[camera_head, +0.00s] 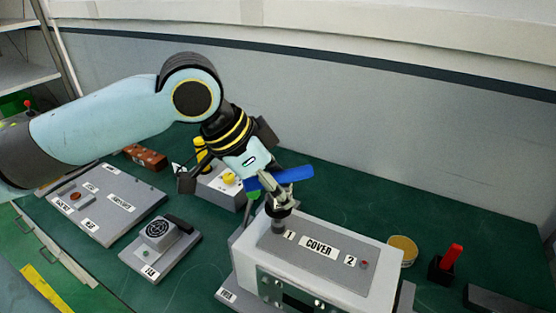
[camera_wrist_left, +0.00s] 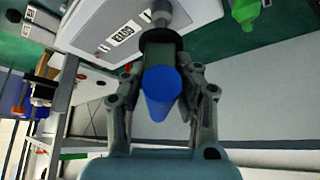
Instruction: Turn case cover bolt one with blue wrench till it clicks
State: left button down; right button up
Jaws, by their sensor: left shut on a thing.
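The wrench's blue handle end (camera_wrist_left: 160,95) shows between the fingers in the left wrist view. The dark lower end of the wrench points down at the spot marked 1 on the cover. Case cover bolt one is mostly hidden there, and I cannot tell how well the tool is seated. The left wrist view also shows the cover (camera_wrist_left: 105,35) with its label. The right gripper is not in view.
A small red-marked bolt (camera_head: 364,264) sits by label 2. A red-handled thing in a black holder (camera_head: 447,263) and a round tan container (camera_head: 403,249) stand right of the case. A fan module (camera_head: 160,234) and a labelled grey panel (camera_head: 106,205) lie left.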

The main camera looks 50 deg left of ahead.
pick_arm(q)
jog(key=shift+d+n, duration=0.1)
jog(key=shift+n, duration=0.4)
jog(key=shift+r, duration=0.1)
jog(key=shift+w+r, duration=0.1)
jog(key=shift+r, duration=4.3)
